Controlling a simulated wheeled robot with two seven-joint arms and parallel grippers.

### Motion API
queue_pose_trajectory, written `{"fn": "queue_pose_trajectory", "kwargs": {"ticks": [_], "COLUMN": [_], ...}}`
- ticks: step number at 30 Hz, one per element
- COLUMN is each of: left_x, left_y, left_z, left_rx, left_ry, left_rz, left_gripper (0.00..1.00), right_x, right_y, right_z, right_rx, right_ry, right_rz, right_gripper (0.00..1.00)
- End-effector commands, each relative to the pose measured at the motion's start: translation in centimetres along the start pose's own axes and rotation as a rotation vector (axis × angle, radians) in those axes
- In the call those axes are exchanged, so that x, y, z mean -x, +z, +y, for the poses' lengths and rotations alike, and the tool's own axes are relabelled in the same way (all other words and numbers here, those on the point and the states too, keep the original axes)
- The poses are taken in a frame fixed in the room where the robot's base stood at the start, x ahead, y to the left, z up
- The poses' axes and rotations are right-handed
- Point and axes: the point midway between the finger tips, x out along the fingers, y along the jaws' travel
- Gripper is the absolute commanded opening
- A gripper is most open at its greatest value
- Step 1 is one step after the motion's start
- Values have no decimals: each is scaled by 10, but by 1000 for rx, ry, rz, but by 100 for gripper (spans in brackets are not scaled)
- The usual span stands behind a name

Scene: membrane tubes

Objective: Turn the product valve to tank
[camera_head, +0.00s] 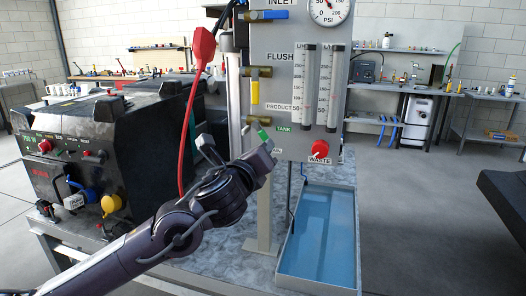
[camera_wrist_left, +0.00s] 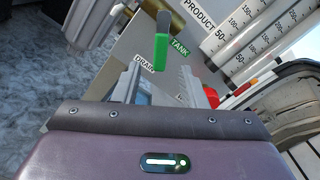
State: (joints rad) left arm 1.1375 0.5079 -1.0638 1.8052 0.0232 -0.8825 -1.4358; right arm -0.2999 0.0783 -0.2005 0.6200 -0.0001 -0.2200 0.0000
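The product valve's green handle (camera_head: 264,136) is on the brass fitting below the PRODUCT label of the upright panel. It also shows in the left wrist view (camera_wrist_left: 160,53), slanting between the green TANK label (camera_wrist_left: 180,48) and the white DRAIN label (camera_wrist_left: 145,64). My left gripper (camera_head: 264,150) is just below and in front of the handle. Its two fingers (camera_wrist_left: 163,82) are apart with the gap facing the handle, and nothing shows clamped between them. Contact with the handle cannot be told. My right gripper is not in view.
A red WASTE knob (camera_head: 320,148) sits right of the valve. A yellow handle (camera_head: 255,92) and blue INLET handle (camera_head: 268,15) are above. A red-handled line (camera_head: 203,48) rises left of the panel. A blue tray (camera_head: 325,225) lies below; a black machine (camera_head: 110,140) stands left.

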Motion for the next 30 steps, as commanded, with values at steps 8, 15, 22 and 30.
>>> {"fn": "queue_pose_trajectory", "kwargs": {"ticks": [8, 15, 22, 30], "left_x": [24, 24, 34, 86], "left_y": [-1, 0, -30, -109], "left_z": [0, 0, 12, 68], "left_rx": [0, 0, 166, 824], "left_ry": [0, 1, 41, 288], "left_rz": [1, 1, 51, 148], "left_gripper": [38, 38, 38, 38], "right_x": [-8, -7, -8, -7], "right_y": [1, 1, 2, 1], "right_z": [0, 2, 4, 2], "right_rx": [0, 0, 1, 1], "right_ry": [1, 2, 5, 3], "right_rz": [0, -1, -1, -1], "right_gripper": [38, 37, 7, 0]}}
